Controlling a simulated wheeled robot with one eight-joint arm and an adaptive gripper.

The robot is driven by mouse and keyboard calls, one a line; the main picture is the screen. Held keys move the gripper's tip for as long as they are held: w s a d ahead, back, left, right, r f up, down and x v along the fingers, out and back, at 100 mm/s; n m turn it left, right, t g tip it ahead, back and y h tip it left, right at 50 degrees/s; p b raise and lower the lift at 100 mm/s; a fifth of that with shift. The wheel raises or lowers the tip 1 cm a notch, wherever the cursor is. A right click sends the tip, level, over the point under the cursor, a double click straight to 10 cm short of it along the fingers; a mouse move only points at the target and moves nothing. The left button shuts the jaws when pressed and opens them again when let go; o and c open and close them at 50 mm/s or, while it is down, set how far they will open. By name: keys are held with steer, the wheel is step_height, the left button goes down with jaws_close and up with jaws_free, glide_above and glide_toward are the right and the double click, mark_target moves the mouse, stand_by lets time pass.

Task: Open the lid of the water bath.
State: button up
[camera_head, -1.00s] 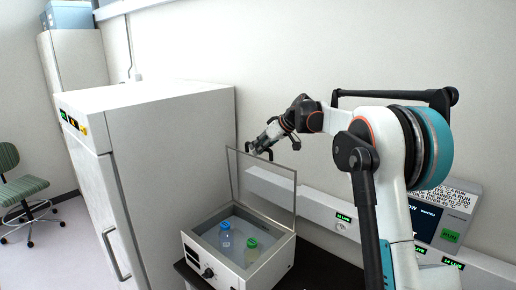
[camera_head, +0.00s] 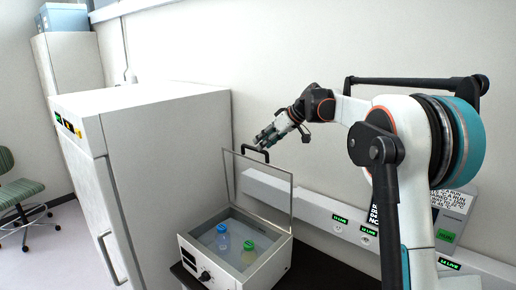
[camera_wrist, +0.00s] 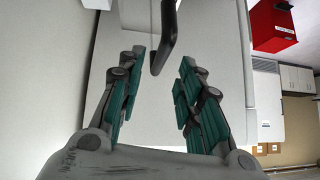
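The water bath (camera_head: 226,277) is a white box on a dark table. Its clear lid (camera_head: 262,190) stands upright at the back, so the basin is open. A dark handle (camera_head: 254,153) sits on the lid's top edge; it also shows in the wrist view (camera_wrist: 166,40). A blue-capped bottle (camera_head: 223,238) and a green-capped bottle (camera_head: 249,253) stand in the basin. My gripper (camera_head: 262,139) is just above the lid's top edge. In the wrist view my gripper (camera_wrist: 161,85) has its teal fingers spread apart, with nothing clamped and the handle ahead of the gap.
A tall white cabinet (camera_head: 165,180) stands close to the left of the bath. A white wall rail (camera_head: 320,216) runs behind and right of it. A screen device (camera_head: 452,212) stands at the right. A red box (camera_wrist: 272,25) shows in the wrist view.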

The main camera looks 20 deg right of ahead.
steer(key=v, duration=0.5)
steer(key=shift+s+d+r, duration=0.15)
steer(key=shift+r, duration=0.05)
